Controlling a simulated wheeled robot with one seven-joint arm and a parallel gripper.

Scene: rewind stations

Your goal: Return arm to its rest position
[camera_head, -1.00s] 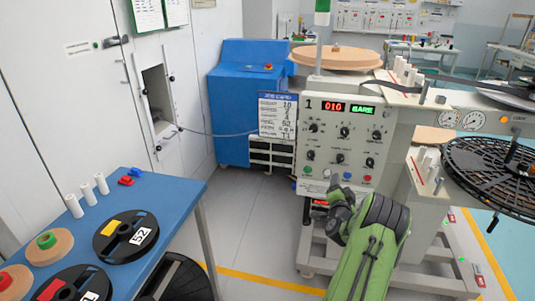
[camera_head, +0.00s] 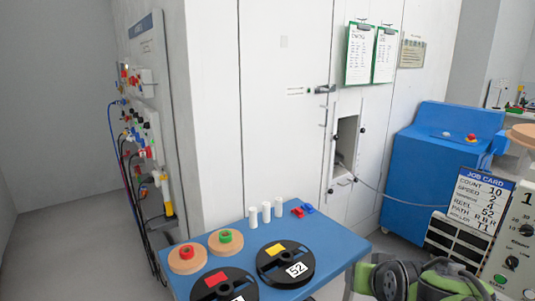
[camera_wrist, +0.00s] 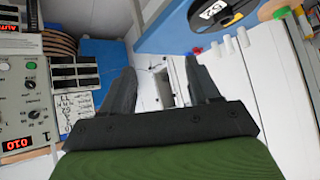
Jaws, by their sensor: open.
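My gripper (camera_wrist: 160,78) shows in the wrist view with its two dark fingers spread apart and nothing between them. Beyond the fingers are the pale wall and floor, seen tilted. In the head view my green and dark arm shows low at the right, cut off by the bottom edge. It appears in front of the job card (camera_head: 478,198) and the machine panel (camera_head: 517,250). The fingertips cannot be made out clearly in the head view.
A blue table (camera_head: 340,250) at the bottom carries reels, including one marked 52 (camera_head: 286,264), white cylinders and small red and blue pieces. A blue cabinet (camera_head: 440,165) stands at the right. A wall panel with cables (camera_head: 150,140) is at the left. Some floor is clear behind the table.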

